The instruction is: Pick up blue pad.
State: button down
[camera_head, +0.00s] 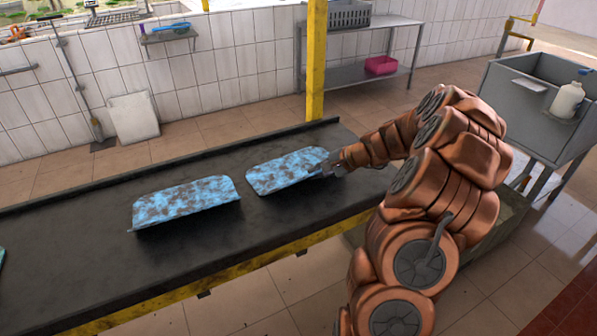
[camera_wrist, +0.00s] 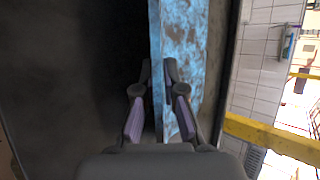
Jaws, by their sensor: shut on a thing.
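A blue pad (camera_head: 288,171) with brown mottling is at the right on the dark conveyor belt, and its right end is at my gripper (camera_head: 329,168). In the wrist view my gripper (camera_wrist: 158,80) is shut on the near edge of this blue pad (camera_wrist: 188,45), with a finger on each side. The pad looks slightly tilted; I cannot tell whether it is clear of the belt. A second similar blue pad (camera_head: 185,203) lies on the belt to the left, apart from my gripper.
The dark belt (camera_head: 70,255) has a raised back rim and a yellow front frame. A yellow post (camera_head: 316,60) stands behind it. A grey sink with a white bottle (camera_head: 567,100) is at the right. A teal piece shows at the far left edge.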

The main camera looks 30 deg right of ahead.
jog(key=shift+r, duration=0.4)
jog(key=r, duration=0.2)
jog(key=s+r, duration=0.1)
jog(key=shift+d+b, duration=0.3)
jog(key=shift+d, duration=0.05)
jog(key=s+d, duration=0.3)
jog(key=s, duration=0.3)
jog(key=s+d+r+b, duration=0.1)
jog(key=s+d, duration=0.3)
jog(key=s, duration=0.2)
jog(key=shift+s+d, duration=0.25)
jog(key=shift+s, duration=0.15)
jog(key=shift+r, duration=0.1)
jog(key=c, duration=1.8)
grip_release()
grip_shut()
jog(key=shift+w, duration=0.1)
